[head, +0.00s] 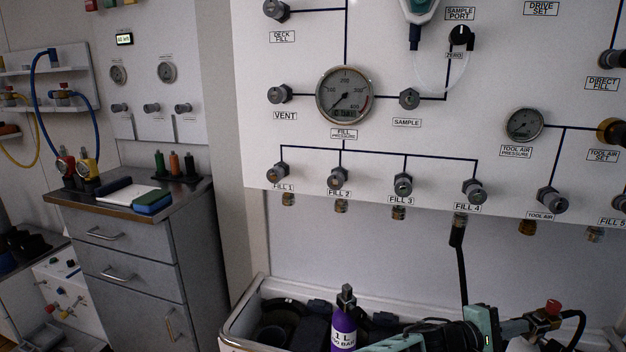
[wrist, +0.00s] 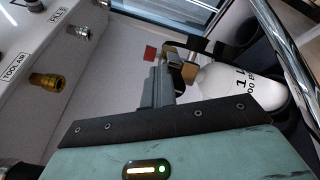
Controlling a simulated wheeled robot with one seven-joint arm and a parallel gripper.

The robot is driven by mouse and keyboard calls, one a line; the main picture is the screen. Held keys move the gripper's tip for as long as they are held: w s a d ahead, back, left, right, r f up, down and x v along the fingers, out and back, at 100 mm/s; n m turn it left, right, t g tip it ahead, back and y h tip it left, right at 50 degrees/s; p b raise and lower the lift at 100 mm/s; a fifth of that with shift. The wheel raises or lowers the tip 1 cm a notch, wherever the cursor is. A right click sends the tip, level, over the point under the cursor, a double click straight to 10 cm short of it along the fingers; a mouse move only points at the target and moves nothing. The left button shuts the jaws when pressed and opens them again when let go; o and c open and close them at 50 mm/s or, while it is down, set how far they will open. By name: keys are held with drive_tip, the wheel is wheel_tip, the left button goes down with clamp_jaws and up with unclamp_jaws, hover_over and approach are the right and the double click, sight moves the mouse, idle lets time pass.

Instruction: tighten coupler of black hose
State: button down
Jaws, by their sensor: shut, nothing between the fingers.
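The black hose (head: 463,275) hangs from the outlet under FILL 4 in the head view. The hose's lower end is hidden behind my teal gripper body. How tight the coupler is cannot be told. My gripper (wrist: 154,86) is shut and empty in the wrist view, its grey fingers pointing toward the pale wall under the panel. In the head view only its teal body shows, low at the right and below the coupler. The hose is not clearly seen in the wrist view.
A brass TOOL AIR fitting (wrist: 47,82) projects under the panel. A white bottle (wrist: 240,85) with a valve and red knob stands close to my fingers. A purple bottle (head: 343,325) stands in the white-rimmed bin (head: 240,315). The space under the FILL outlets is mostly clear.

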drive_tip(key=shift+w+a+f, duration=0.1)
drive_tip(key=shift+w+f, duration=0.1)
drive_tip(key=shift+f, duration=0.15)
drive_tip(key=shift+s+f+p, duration=0.1)
drive_tip(key=shift+s+p, duration=0.1)
drive_tip(key=shift+p, duration=0.1)
idle(0.7)
drive_tip(key=shift+s+f, duration=0.1)
drive_tip(key=shift+f, duration=0.05)
drive_tip(key=shift+s+f, duration=0.1)
drive_tip(key=shift+f, duration=0.35)
drive_tip(key=shift+s+p, duration=0.1)
drive_tip(key=shift+p, duration=0.25)
drive_tip(key=shift+s, duration=0.3)
drive_tip(key=shift+s+a, duration=0.15)
drive_tip(key=shift+a, duration=0.8)
drive_tip(key=shift+s+a, duration=0.2)
drive_tip(key=shift+a, duration=0.7)
drive_tip(key=shift+s+a, duration=0.15)
drive_tip(key=shift+a, duration=0.8)
